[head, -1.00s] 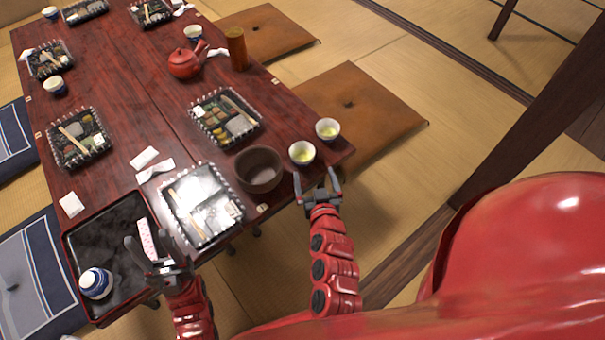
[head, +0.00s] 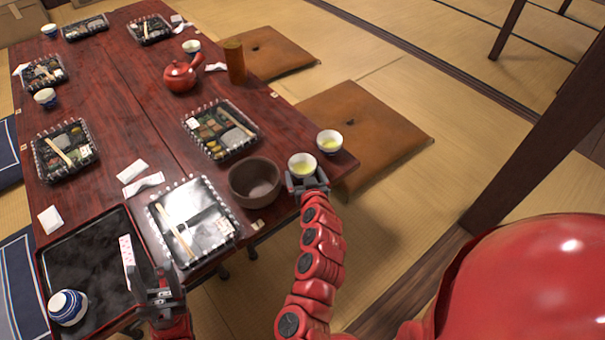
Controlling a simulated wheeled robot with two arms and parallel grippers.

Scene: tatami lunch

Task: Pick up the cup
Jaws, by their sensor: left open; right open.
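A white cup with yellow-green tea (head: 302,163) stands near the table's right front corner. My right gripper (head: 306,182) is open at the near side of this cup, its fingers reaching around the cup's lower part; whether they touch it I cannot tell. A second, similar tea cup (head: 329,142) stands just to the right and behind. My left gripper (head: 157,287) is open and empty over the right edge of the black tray (head: 95,248). A blue and white cup (head: 68,307) lies or stands tilted on the tray's near left part; its exact pose is unclear.
A dark brown bowl (head: 255,183) stands close to the left of the tea cup. Lunch boxes (head: 195,222), a red teapot (head: 181,76) and a bamboo-like cylinder (head: 235,60) are on the table (head: 120,118). Brown cushions (head: 360,135) lie on the floor at right.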

